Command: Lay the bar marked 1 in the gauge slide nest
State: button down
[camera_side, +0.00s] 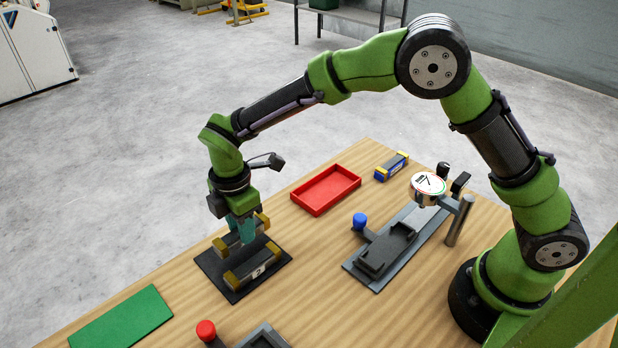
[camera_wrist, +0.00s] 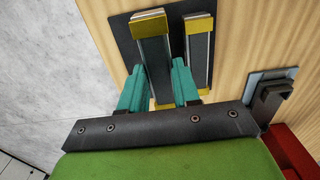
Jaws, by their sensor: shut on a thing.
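My gripper (camera_side: 241,229) is shut on a dark grey bar with yellow ends (camera_wrist: 153,62), over the black mat (camera_side: 213,273). Its teal fingers (camera_wrist: 160,68) stand on either side of the bar in the wrist view. The gauge slide nest (camera_side: 388,249) looks empty, on the grey gauge base right of my gripper.
A dial gauge (camera_side: 428,185) on a post (camera_side: 459,221) overhangs the far end of the base. A blue knob (camera_side: 360,221) stands beside the nest. An empty red tray (camera_side: 326,190), blue-and-yellow block (camera_side: 391,167), green mat (camera_side: 121,320) and red knob (camera_side: 206,330) lie around.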

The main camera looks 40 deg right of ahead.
jog(key=s+d, duration=0.2)
jog(key=s, duration=0.1)
jog(key=s+d, duration=0.1)
jog(key=s, duration=0.2)
jog(key=s+d+r, duration=0.1)
jog(key=s+d, duration=0.1)
jog(key=s, duration=0.2)
jog(key=shift+d, duration=0.3)
jog(key=shift+s+d+r, duration=0.1)
jog(key=shift+s+d, duration=0.1)
jog(key=shift+d, duration=0.1)
jog(key=s+d+r+m, duration=0.1)
jog(key=s+d+r, duration=0.15)
jog(key=d, duration=0.25)
jog(key=s+d+r+m, duration=0.1)
jog(key=d+r, duration=0.2)
jog(key=d, duration=0.3)
jog(key=s+d+f, duration=0.1)
jog(key=s, duration=0.1)
jog(key=s+d+f+n, duration=0.1)
jog(key=s+f, duration=0.1)
jog(key=s+d+f+n, duration=0.1)
jog(key=s, duration=0.1)
jog(key=shift+s+f, duration=0.15)
jog(key=shift+s, duration=0.2)
jog(key=shift+f, duration=2.15)
jog(key=c, duration=0.8)
grip_release()
jog(key=shift+w, duration=0.1)
